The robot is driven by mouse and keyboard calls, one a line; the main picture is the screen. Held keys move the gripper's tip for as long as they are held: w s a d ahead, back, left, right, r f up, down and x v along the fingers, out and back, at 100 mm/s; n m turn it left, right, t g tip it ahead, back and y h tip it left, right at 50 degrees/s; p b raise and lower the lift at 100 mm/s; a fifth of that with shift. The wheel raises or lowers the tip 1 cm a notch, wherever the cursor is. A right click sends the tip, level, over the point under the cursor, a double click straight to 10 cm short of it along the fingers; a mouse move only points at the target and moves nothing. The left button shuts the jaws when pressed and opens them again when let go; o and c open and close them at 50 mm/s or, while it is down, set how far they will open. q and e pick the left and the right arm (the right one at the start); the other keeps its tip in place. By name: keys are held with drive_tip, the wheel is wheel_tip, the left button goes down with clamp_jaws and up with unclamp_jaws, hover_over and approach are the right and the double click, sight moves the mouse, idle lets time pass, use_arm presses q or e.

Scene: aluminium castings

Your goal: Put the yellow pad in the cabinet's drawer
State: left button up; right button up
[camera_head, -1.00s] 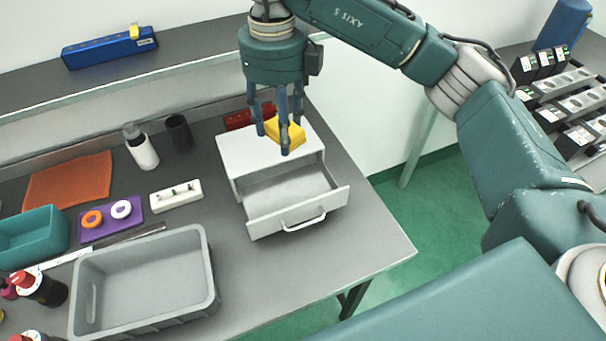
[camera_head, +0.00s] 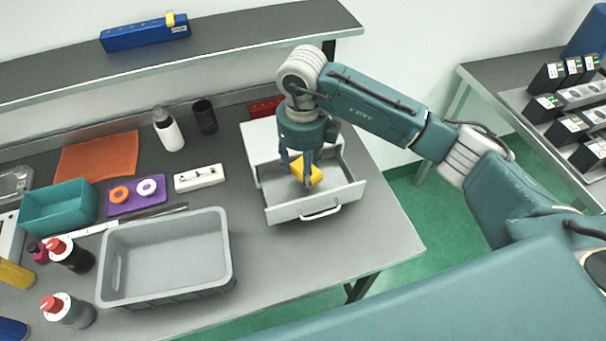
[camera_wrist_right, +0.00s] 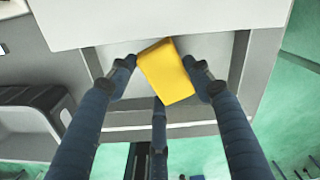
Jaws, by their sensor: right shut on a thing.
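The yellow pad (camera_head: 313,174) is held between the fingers of my right gripper (camera_head: 305,182), which is shut on it. The pad also shows between the fingers in the right wrist view (camera_wrist_right: 166,72). The white cabinet (camera_head: 262,137) stands on the table with its drawer (camera_head: 285,211) pulled open. In the head view the gripper and pad are over the open drawer, inside its outline. I cannot tell whether the pad touches the drawer floor. My left gripper is not in view.
A grey crate (camera_head: 222,268) stands left of the drawer. A white block (camera_head: 198,178), a white bottle (camera_head: 169,133), a black cup (camera_head: 204,117) and a red item (camera_head: 263,107) are close by. A shelf (camera_head: 240,38) runs along the back.

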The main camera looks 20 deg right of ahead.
wheel_tip(320, 180, down, 3)
drive_tip(key=shift+r+p, duration=0.2)
drive_tip(key=shift+p, duration=0.15)
drive_tip(key=shift+f, duration=0.55)
drive_tip(key=o, duration=0.9)
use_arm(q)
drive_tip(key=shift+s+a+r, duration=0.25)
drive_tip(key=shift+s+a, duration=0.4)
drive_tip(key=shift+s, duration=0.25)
